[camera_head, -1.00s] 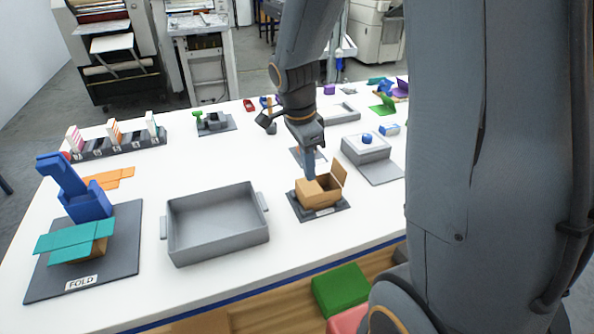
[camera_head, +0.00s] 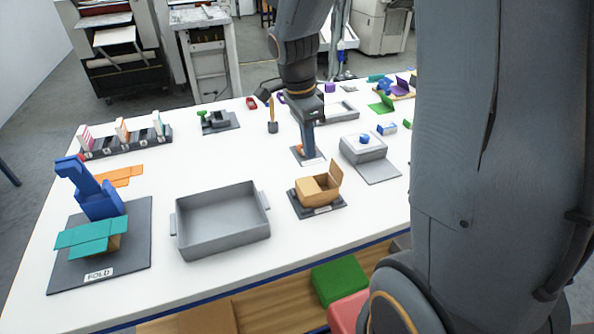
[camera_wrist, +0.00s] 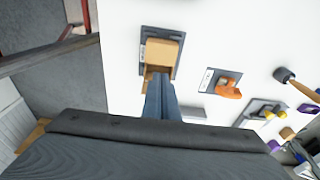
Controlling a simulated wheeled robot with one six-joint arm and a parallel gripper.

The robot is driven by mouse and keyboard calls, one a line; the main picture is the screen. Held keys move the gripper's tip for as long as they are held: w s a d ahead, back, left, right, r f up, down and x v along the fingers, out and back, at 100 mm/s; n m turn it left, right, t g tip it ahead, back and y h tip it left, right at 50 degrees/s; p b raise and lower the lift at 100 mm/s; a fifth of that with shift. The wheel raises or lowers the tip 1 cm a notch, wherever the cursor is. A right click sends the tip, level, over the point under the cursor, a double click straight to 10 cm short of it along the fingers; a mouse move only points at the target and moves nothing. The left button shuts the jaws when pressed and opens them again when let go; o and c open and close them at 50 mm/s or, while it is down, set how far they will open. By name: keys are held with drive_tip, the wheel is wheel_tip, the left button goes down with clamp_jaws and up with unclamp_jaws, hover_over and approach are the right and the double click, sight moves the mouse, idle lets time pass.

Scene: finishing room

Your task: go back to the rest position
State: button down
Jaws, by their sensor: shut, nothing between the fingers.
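My gripper (camera_head: 308,152) is shut and empty. In the head view it hangs over the table, behind the open brown box and in front of a small dark pad (camera_head: 299,156) with an orange item on it. In the wrist view my gripper (camera_wrist: 160,84) points toward the brown box (camera_wrist: 162,54), whose flap is partly hidden by the fingers. In the head view the box (camera_head: 311,190) stands on a dark labelled pad with its lid raised. The orange item (camera_wrist: 228,89) lies on its own pad to the right in the wrist view.
A grey open tray (camera_head: 222,247) stands at the front. A blue fixture (camera_head: 94,192) and teal sheet (camera_head: 92,236) sit on the FOLD board at left. A grey block (camera_head: 363,148) with a blue knob is at right. White table is clear between them.

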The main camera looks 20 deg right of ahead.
drive_tip(key=shift+f, duration=0.1)
drive_tip(key=shift+s+a+f+n+t+y+b, duration=0.3)
drive_tip(key=shift+s+a+f+n+b, duration=0.95)
drive_tip(key=shift+n, duration=1.75)
drive_tip(key=shift+s+a+f+n+t+y+b, duration=0.25)
drive_tip(key=shift+s+a+f+n+b, duration=0.35)
drive_tip(key=shift+s+f+n+b, duration=1.9)
drive_tip(key=shift+s+a+f+n+t+y+b, duration=0.15)
drive_tip(key=shift+s+a+f+n+y+b, duration=0.65)
drive_tip(key=shift+n, duration=2.7)
drive_tip(key=shift+s+a+f+h, duration=0.1)
drive_tip(key=shift+f+h, duration=0.35)
drive_tip(key=shift+f, duration=0.1)
